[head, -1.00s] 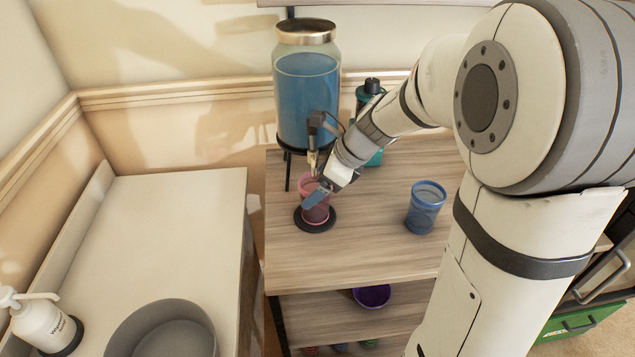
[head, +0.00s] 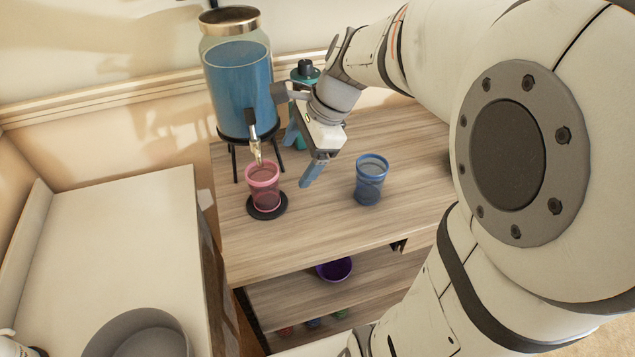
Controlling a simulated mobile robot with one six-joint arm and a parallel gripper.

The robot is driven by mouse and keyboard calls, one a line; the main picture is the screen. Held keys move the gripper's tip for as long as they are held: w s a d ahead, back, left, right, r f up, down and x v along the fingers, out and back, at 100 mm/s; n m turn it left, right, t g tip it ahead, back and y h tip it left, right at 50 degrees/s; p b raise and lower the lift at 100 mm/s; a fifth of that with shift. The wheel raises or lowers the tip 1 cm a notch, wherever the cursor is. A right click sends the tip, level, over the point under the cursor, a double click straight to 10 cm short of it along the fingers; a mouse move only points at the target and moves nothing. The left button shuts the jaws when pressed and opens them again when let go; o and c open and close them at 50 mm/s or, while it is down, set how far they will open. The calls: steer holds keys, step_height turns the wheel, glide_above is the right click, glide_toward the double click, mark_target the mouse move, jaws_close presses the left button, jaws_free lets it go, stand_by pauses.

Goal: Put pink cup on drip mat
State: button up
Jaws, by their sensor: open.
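The pink cup (head: 263,184) stands upright on the round black drip mat (head: 266,210), below the tap of the blue drink dispenser (head: 238,85). The mat's dark rim shows around the cup's base. My gripper (head: 301,160) is open and empty, to the right of the pink cup and apart from it, over the wooden table. Its blue-grey fingers point down, between the pink cup and a blue cup (head: 370,180).
A teal bottle with a black cap (head: 305,72) stands behind my gripper. A purple bowl (head: 335,269) sits on the shelf below. A white counter (head: 110,250) with a grey basin (head: 140,335) is at left. The tabletop's front (head: 300,235) is clear.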

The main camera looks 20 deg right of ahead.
steer(key=s+d+f+n+h, duration=0.1)
steer(key=s+f+n+h, duration=0.1)
steer(key=s+n, duration=0.3)
steer(key=s+d+f+n+h, duration=0.1)
steer(key=s+n, duration=0.5)
steer(key=n, duration=0.6)
steer(key=shift+d+f+h, duration=0.35)
steer(key=shift+f+h, duration=0.25)
steer(key=shift+h, duration=0.2)
